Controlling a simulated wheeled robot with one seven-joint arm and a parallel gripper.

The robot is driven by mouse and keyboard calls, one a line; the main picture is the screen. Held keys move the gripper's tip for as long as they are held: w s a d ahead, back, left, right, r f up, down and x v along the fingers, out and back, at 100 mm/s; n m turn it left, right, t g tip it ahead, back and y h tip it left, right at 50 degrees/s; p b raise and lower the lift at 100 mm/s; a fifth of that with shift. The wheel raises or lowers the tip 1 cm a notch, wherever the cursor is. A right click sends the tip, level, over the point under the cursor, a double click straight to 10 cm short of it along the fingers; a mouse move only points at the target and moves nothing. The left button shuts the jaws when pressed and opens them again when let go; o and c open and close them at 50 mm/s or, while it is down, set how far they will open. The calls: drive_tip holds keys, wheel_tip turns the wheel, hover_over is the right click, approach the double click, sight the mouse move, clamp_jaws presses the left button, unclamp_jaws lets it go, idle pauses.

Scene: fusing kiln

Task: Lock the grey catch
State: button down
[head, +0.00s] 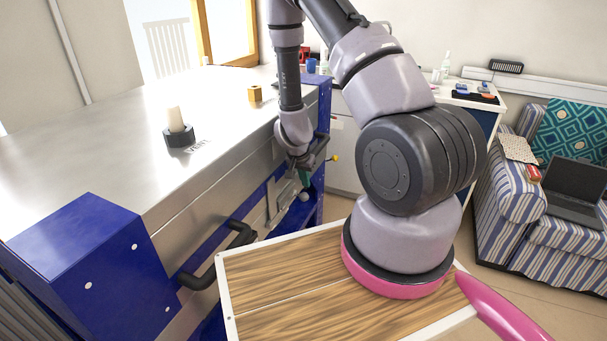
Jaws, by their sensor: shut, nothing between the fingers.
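The kiln (90,160) has a brushed-metal lid and front with blue end parts. A grey catch (281,199) appears as a small metal fitting on its front, toward the far end; the arm's end is close by, and I cannot tell the catch's exact position. My gripper (304,174) is shut and empty, pointing down beside the front face near the catch. A teal piece shows at its tips, and a pale round knob (304,196) is just below. Whether the gripper touches the catch is too small to tell.
A black handle (215,258) sticks out from the kiln front. A dark-based vent plug (178,130) and a yellowish block (255,94) stand on the lid. A side table (470,100), a striped sofa (510,195) and a laptop (575,190) are at right. Floor shows between.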

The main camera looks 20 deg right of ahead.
drive_tip(key=x, duration=0.3)
drive_tip(key=shift+w+f, duration=0.1)
drive_tip(key=shift+f, duration=0.15)
drive_tip(key=s+a, duration=0.4)
drive_tip(key=shift+s, duration=0.2)
drive_tip(key=shift+a, duration=0.1)
drive_tip(key=v, duration=1)
drive_tip(key=shift+r, duration=0.35)
drive_tip(key=shift+s+a, duration=0.1)
drive_tip(key=shift+s, duration=0.1)
